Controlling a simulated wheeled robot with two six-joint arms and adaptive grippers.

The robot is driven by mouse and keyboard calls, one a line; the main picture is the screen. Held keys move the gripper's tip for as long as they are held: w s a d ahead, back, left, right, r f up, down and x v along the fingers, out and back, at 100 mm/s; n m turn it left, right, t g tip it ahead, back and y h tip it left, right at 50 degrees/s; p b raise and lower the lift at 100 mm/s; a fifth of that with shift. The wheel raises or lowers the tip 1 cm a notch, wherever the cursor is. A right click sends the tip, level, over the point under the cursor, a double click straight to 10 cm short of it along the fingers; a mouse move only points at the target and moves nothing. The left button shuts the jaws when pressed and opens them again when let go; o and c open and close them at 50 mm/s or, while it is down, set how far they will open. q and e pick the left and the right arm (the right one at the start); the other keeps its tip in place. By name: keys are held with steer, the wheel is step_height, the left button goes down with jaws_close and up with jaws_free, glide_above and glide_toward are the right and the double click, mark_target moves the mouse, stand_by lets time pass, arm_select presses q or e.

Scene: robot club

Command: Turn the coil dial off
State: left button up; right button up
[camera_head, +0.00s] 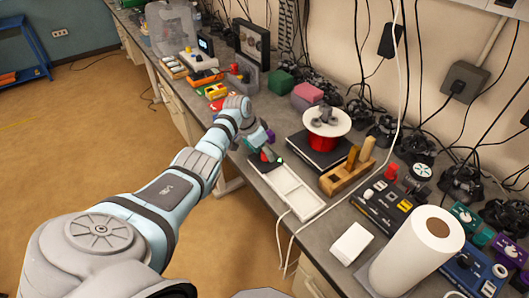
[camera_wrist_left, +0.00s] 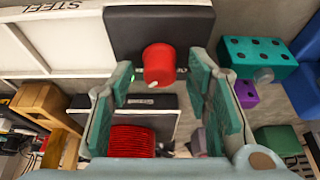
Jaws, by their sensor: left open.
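The coil dial (camera_wrist_left: 158,62) is a red knob with a white pointer mark, on a black box (camera_wrist_left: 160,22) at the end of the white tray. It also shows small in the head view (camera_head: 265,157). Part of a label shows beside the knob; the rest is hidden. My left gripper (camera_wrist_left: 161,82) is open, its green-padded fingers on either side of the dial, apart from it as far as I can tell. My left gripper is also in the head view (camera_head: 266,148). My right gripper is not in view.
The white tray (camera_wrist_left: 60,40), partly lettered STEEL, adjoins the dial's box. A red coil (camera_wrist_left: 131,141) on a black base sits close by, under a white disc (camera_head: 327,121) in the head view. A teal box (camera_wrist_left: 258,52) and wooden block (camera_head: 345,178) stand near. The bench is crowded.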

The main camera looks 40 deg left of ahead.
arm_select(q)
steer(key=shift+r, duration=0.1)
steer(key=shift+c, duration=0.4)
steer(key=shift+d, duration=0.1)
jaws_close()
